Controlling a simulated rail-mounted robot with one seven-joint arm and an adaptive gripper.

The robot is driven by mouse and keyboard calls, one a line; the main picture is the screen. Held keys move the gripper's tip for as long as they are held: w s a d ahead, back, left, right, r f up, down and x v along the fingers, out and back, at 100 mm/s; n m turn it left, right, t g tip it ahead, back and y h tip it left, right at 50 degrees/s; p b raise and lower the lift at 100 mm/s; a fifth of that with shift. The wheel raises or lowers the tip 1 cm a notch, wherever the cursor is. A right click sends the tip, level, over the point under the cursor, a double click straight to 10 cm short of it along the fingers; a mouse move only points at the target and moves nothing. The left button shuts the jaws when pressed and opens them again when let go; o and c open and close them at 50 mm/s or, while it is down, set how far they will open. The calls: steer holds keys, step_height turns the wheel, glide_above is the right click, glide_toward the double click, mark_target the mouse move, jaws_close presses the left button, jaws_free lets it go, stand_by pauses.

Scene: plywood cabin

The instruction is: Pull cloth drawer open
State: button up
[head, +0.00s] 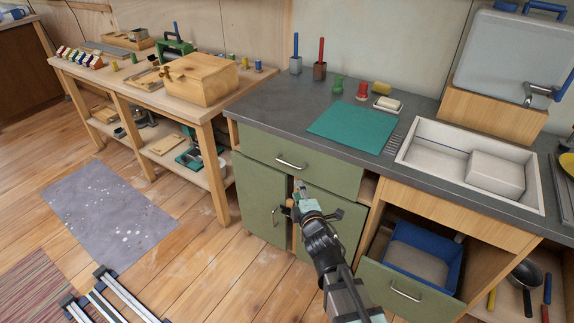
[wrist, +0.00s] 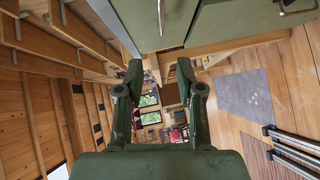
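A closed green drawer (head: 300,168) with a silver bar handle (head: 291,164) sits under the left part of the grey counter. A second green-fronted drawer (head: 405,292) at lower right is pulled out and holds a blue bin (head: 424,255). No label shows which one is the cloth drawer. My gripper (head: 299,188) is in front of the cabinet, just below and right of the closed drawer's handle, apart from it. In the wrist view my gripper (wrist: 161,78) has its two dark green fingers spread with nothing between them. Green cabinet fronts (wrist: 235,28) appear at the top there.
Green cabinet doors (head: 262,200) are below the closed drawer, partly hidden by my arm. A teal mat (head: 352,128) and a sink (head: 468,165) are on the counter. A wooden workbench (head: 150,75) stands at left. The floor ahead of the cabinet is open.

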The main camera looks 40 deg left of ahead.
mark_target(287, 163)
steer(key=x, duration=1.7)
steer(key=shift+w+a, duration=0.1)
steer(key=shift+w, duration=0.1)
jaws_close()
